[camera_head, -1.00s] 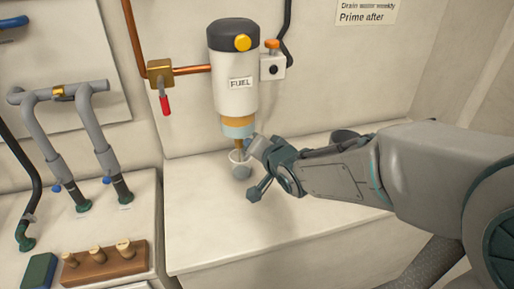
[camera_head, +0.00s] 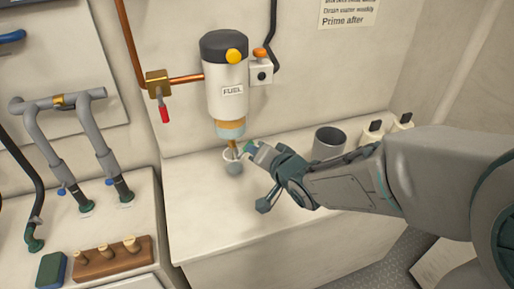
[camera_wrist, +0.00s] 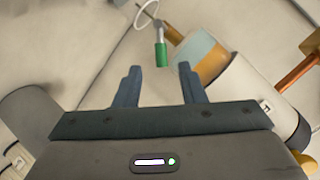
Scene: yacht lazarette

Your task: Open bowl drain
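The white fuel filter (camera_head: 227,92) with a black top hangs on the wall. Its amber and pale-blue bowl (camera_head: 230,129) is at the bottom, with a thin brass drain stem (camera_head: 234,148) below. A green drain handle (camera_wrist: 161,55) on a grey stub shows in the wrist view, beside the bowl (camera_wrist: 202,56). My gripper (camera_wrist: 160,70) is open and empty, its two dark fingers apart, with the green handle just beyond and between the fingertips. In the head view my gripper (camera_head: 257,152) is right of the stem, and its fingers are hard to make out.
A red-handled valve (camera_head: 164,113) is left of the filter. The front bench top is clear.

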